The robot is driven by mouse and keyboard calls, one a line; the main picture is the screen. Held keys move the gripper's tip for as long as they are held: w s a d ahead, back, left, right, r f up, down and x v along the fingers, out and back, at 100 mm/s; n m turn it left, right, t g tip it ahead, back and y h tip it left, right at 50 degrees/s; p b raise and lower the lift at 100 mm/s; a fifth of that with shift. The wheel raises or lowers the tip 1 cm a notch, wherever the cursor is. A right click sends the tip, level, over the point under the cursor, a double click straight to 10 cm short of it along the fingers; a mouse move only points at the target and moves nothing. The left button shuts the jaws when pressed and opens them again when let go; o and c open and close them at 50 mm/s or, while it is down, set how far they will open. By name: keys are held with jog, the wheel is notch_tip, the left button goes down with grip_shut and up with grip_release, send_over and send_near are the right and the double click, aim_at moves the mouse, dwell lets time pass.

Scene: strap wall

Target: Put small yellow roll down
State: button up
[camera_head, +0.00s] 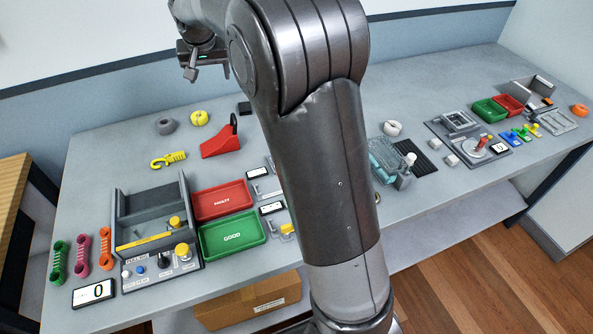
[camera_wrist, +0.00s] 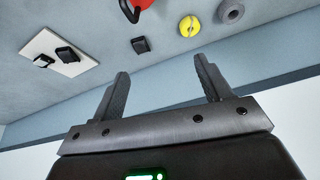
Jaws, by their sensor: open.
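The small yellow roll (camera_head: 200,118) lies on the grey table near its back edge, between a grey roll and a red wedge-shaped holder. It also shows in the wrist view (camera_wrist: 189,26), beside the grey roll. My gripper (camera_head: 191,72) is raised above the back of the table, apart from the roll. In the wrist view my gripper's two fingers (camera_wrist: 162,84) stand wide apart with nothing between them.
The grey roll (camera_head: 166,126), red wedge-shaped holder (camera_head: 220,140) and yellow hook (camera_head: 168,159) lie near the yellow roll. Red (camera_head: 222,186) and green (camera_head: 213,246) trays and a grey test box (camera_head: 122,204) stand nearer the front. Bare table surrounds the rolls.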

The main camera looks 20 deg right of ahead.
jog(key=s+d+r, duration=0.2)
jog(key=s, duration=0.3)
jog(key=s+d+r, duration=0.2)
jog(key=s+r, duration=0.1)
jog(key=s, duration=0.2)
jog(key=s+d+f+n, duration=0.1)
jog(key=s+d+f, duration=0.1)
jog(key=s, duration=1.3)
jog(key=s+d+f+n+t, duration=0.1)
jog(key=s+d+f, duration=0.1)
jog(key=s, duration=1.3)
jog(key=shift+f, duration=0.5)
jog(key=shift+d, duration=0.1)
